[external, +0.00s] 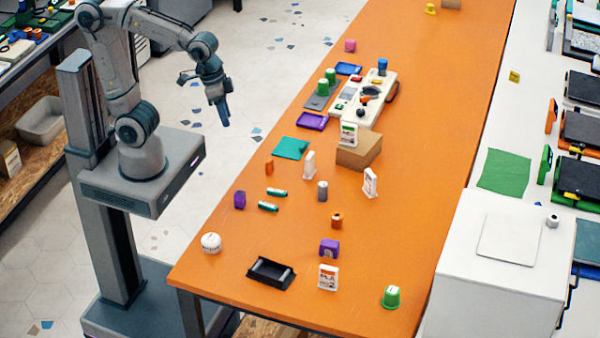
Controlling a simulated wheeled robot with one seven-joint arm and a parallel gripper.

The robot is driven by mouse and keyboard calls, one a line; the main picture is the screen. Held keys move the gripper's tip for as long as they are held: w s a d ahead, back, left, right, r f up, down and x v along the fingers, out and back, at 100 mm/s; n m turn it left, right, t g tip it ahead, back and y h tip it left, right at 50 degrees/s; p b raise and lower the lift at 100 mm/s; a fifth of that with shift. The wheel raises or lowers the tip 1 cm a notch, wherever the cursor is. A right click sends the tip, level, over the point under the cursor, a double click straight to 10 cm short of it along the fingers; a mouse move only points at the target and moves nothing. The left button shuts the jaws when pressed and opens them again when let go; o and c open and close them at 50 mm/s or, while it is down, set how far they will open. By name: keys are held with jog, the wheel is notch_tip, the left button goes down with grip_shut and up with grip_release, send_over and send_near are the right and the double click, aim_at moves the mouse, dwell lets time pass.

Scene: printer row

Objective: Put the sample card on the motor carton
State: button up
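The motor carton is most likely the brown cardboard box (357,157) near the middle of the orange table. Similar upright white pieces stand left (309,165) and right (370,182) of the carton, and one with an orange label (328,277) is nearer the front. I cannot tell which is the sample card. My gripper (224,116) hangs left of the table, away from them all; its fingers are too small to read.
A teal sheet (290,148), a purple tray (312,122) and green batteries (268,207) lie left of the carton. A cream tray of parts (376,105) is behind it. A black tray (271,273) lies near the front. The table's right strip is clear.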

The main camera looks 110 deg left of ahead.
jog(key=s+d+f+m, duration=0.2)
jog(key=s+f+m, duration=0.1)
jog(key=s+m, duration=0.2)
jog(key=shift+s+d, duration=0.25)
jog(key=shift+s, duration=0.15)
